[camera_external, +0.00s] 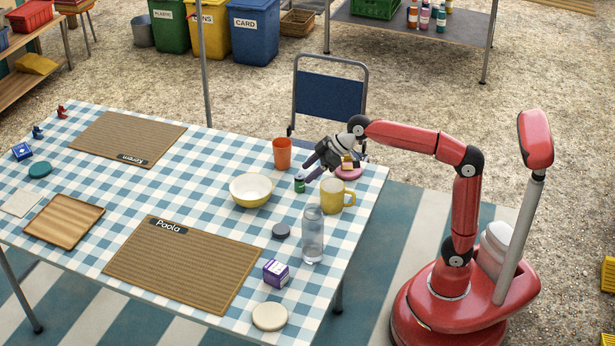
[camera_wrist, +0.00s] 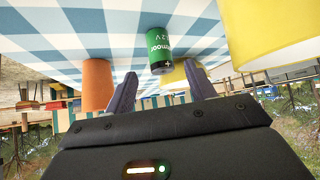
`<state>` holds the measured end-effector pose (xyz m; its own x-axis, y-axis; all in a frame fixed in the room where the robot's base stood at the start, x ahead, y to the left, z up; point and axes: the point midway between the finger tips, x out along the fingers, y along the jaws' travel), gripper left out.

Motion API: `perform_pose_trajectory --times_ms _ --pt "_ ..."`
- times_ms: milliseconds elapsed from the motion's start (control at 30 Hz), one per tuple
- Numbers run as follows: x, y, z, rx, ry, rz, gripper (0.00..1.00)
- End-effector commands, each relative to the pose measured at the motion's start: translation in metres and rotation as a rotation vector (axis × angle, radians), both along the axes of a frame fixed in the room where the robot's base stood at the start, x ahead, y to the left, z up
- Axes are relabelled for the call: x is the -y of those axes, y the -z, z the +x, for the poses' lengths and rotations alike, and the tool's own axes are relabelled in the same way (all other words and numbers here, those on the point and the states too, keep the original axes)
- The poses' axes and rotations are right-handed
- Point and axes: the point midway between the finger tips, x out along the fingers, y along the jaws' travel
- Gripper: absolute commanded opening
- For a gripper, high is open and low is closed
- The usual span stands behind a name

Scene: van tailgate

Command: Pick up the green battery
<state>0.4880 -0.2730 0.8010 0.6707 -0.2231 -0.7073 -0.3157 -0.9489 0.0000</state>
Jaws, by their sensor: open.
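The green battery (camera_external: 299,184) stands upright on the blue and white checked cloth, between the yellow bowl and the yellow mug. In the wrist view the green battery (camera_wrist: 160,48) shows with its dark end toward me, and its far end meets the cloth. My gripper (camera_external: 309,172) is close to the battery, beside and slightly above it. In the wrist view my gripper's fingers (camera_wrist: 163,88) are apart, with the battery seen beyond and between their tips. Nothing is held. From outside I cannot tell the exact gap to the battery.
The yellow mug (camera_external: 332,195) is close on the right, the yellow bowl (camera_external: 250,190) on the left, and the orange cup (camera_external: 282,154) behind. A clear bottle (camera_external: 313,235) and a grey disc (camera_external: 281,231) stand nearer the front. A pink item (camera_external: 349,172) lies beside my wrist.

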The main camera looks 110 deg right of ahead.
Motion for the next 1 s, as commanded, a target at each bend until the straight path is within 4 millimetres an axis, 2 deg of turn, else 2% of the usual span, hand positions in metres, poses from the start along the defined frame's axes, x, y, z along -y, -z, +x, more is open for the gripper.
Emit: perform_pose_trajectory --times_ms 500,733,1000 --pt "0.012 0.04 0.044 -0.001 -0.001 0.001 0.55" --pt "0.013 0.041 0.046 0.001 0.0 0.0 0.55" --pt "0.013 0.041 0.046 0.0 0.0 0.0 0.2"
